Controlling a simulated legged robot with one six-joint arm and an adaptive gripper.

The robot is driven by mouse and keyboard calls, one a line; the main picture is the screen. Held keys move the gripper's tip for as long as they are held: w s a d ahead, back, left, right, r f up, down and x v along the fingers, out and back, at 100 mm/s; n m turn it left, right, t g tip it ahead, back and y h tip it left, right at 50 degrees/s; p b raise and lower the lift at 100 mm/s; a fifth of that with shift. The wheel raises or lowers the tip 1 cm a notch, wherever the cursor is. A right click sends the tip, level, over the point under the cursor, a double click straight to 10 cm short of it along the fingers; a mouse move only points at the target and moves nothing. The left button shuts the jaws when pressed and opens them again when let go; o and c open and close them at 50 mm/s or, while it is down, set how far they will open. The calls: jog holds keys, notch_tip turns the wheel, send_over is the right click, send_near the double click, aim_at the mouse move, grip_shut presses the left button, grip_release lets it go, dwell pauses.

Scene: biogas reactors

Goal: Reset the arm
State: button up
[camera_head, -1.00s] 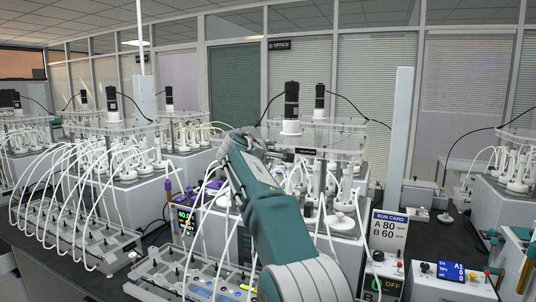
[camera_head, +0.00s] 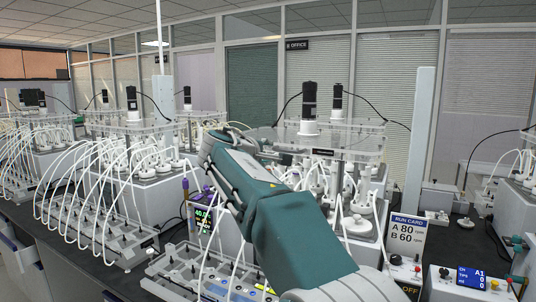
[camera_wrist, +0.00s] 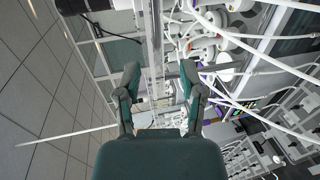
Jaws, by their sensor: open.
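My arm, teal with pale grey joints, reaches from the lower right to the middle of the head view, in front of a reactor rig. My gripper shows in the wrist view (camera_wrist: 158,80), with its two dark green fingers apart and nothing between them. In the head view the end of the arm is turned away and the fingers cannot be made out. The reactor rig (camera_head: 340,140), with clear plates and black motors, stands behind the arm.
A run card (camera_head: 406,238) stands on the bench at the right. A control box with a blue display (camera_head: 471,278) is at the lower right. A tube rack (camera_head: 112,232) with many white tubes stands at the left. Dark bench (camera_head: 70,262) shows at the lower left.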

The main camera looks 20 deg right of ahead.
jog(key=s+a+f+m+g+y, duration=0.1)
jog(key=s+a+f+m+y, duration=0.1)
jog(key=s+f, duration=0.7)
jog(key=s+a+f+m+g+y, duration=0.2)
jog(key=s+f+m+y, duration=0.2)
jog(key=s+f, duration=0.5)
jog(key=s+a+f+m+g+y, duration=0.2)
jog(key=s+f+y, duration=0.3)
jog(key=s, duration=1.6)
notch_tip(320, 180, down, 5)
jog(key=shift+a+r+m, duration=0.15)
jog(key=shift+a+m, duration=0.05)
jog(key=shift+m, duration=0.3)
jog(key=shift+s, duration=0.1)
